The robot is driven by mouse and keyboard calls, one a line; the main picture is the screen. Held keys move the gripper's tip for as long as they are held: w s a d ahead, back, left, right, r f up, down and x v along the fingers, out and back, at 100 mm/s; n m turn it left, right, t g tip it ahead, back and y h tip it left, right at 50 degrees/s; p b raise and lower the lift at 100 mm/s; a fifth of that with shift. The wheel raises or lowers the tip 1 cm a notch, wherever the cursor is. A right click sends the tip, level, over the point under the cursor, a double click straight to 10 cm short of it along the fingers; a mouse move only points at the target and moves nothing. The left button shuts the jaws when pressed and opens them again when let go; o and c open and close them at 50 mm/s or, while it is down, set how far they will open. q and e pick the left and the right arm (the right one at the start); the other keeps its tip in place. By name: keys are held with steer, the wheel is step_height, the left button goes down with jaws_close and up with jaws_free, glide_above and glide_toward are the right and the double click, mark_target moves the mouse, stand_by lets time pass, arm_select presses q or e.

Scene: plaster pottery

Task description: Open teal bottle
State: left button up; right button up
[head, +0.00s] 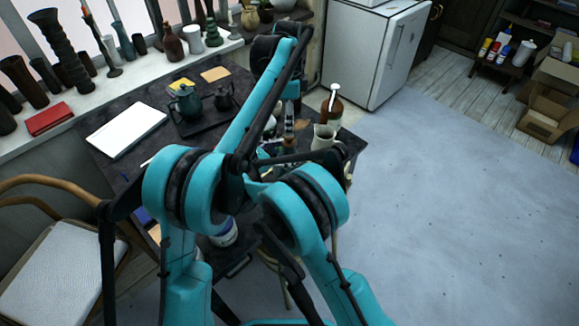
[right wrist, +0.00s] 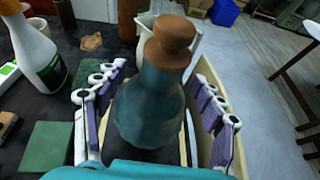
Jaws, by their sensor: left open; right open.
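The teal bottle (right wrist: 147,108) stands upright in the right wrist view, with its brown cork stopper (right wrist: 171,36) seated in the neck. My right gripper (right wrist: 160,76) is open, with its white and purple fingers on either side of the bottle body. Gaps show between fingers and bottle, and I cannot tell whether they touch anywhere. In the head view my arms hide most of the bottle and the right gripper. My left gripper (head: 290,107) is open at the upper middle of the head view, above the table, small and partly hidden; I see nothing held in it.
A white pitcher (right wrist: 194,46) stands close behind the bottle. A spray bottle (right wrist: 37,52) and green square (right wrist: 53,148) are to the left. A brown pump bottle (head: 332,105) is near the table's far edge. A tray (head: 213,118) holds teapots. Open floor lies right.

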steer(key=x, duration=0.5)
arm_select(q)
steer(key=shift+s, duration=0.1)
arm_select(e)
steer(key=shift+s, duration=0.1)
jaws_close()
stand_by(0.4)
